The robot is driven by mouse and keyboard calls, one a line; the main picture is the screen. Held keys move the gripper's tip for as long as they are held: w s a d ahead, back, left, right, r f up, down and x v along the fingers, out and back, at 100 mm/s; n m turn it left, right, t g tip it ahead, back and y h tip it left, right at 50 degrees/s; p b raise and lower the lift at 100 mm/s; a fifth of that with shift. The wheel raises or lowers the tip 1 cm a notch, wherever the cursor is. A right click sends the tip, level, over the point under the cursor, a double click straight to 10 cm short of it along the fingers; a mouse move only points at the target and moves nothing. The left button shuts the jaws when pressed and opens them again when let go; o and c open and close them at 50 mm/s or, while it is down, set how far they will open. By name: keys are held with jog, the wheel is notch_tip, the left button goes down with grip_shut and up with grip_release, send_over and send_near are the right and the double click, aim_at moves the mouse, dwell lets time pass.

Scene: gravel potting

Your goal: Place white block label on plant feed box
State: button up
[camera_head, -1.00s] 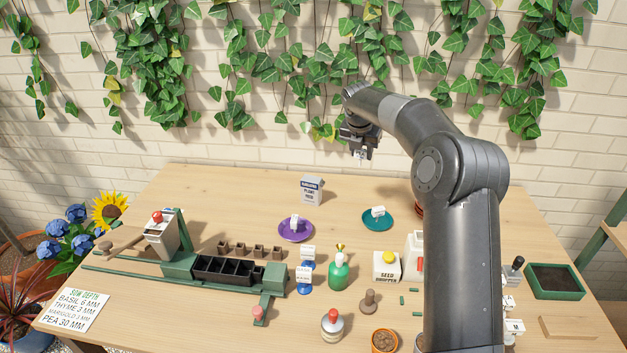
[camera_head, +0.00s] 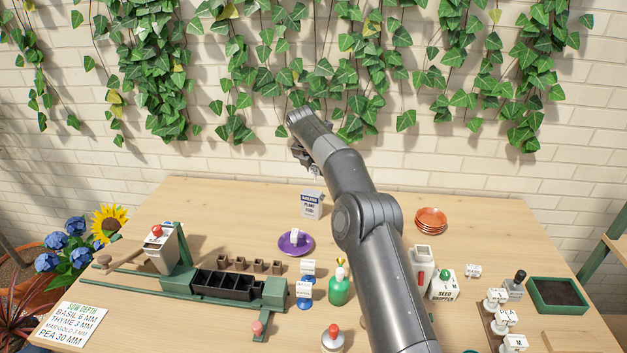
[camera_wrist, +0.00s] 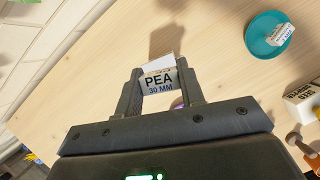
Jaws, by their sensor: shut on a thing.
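The plant feed box (camera_head: 311,204) stands upright at the back of the table, white with a dark blue label. My gripper (camera_wrist: 160,80) is shut on a white block label (camera_wrist: 160,84) that reads PEA 30 MM in the wrist view. In the head view my gripper (camera_head: 308,168) hangs just above the plant feed box, slightly to its left. The held label is not clear there. I cannot tell whether the label touches the box.
A purple saucer (camera_head: 283,245) with a white block stands in front of the box. A teal saucer (camera_wrist: 252,42) with another label block shows in the wrist view.

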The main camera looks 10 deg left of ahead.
jog(key=shift+a+f, duration=0.35)
jog(key=shift+f, duration=1.85)
jog(key=shift+f, duration=0.15)
jog(key=o, duration=1)
jog(key=shift+c, duration=0.2)
